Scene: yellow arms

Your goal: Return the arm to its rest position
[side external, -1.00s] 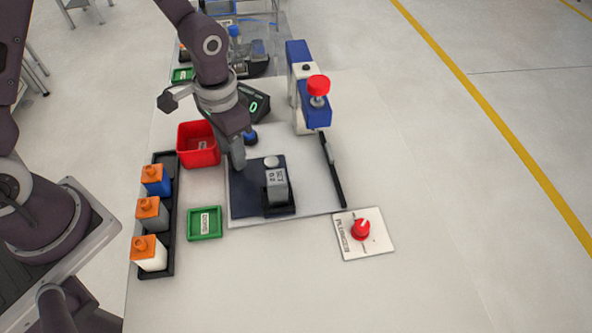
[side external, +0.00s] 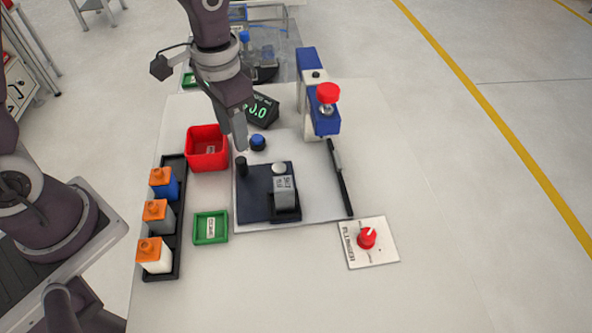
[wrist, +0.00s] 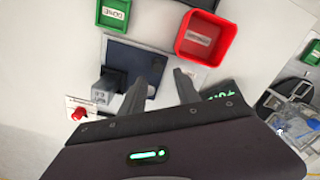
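My gripper (side external: 238,142) hangs above the dark blue plate (side external: 255,205) in the side external view, just over a short black post (side external: 242,167) on the plate's far left corner. A small gap shows between the fingers and the post. In the wrist view the two fingers of my gripper (wrist: 163,85) stand apart with nothing visibly held between them. A grey block (side external: 284,191) with a printed label sits on the plate, and it also shows in the wrist view (wrist: 110,83).
A red bin (side external: 207,149), a green tray (side external: 198,239) and a black rack (side external: 178,235) with orange-capped bottles are on the left. A blue-and-white stand (side external: 310,75) with a red knob, a digital display (side external: 262,109) and a red switch panel (side external: 380,253) stand around.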

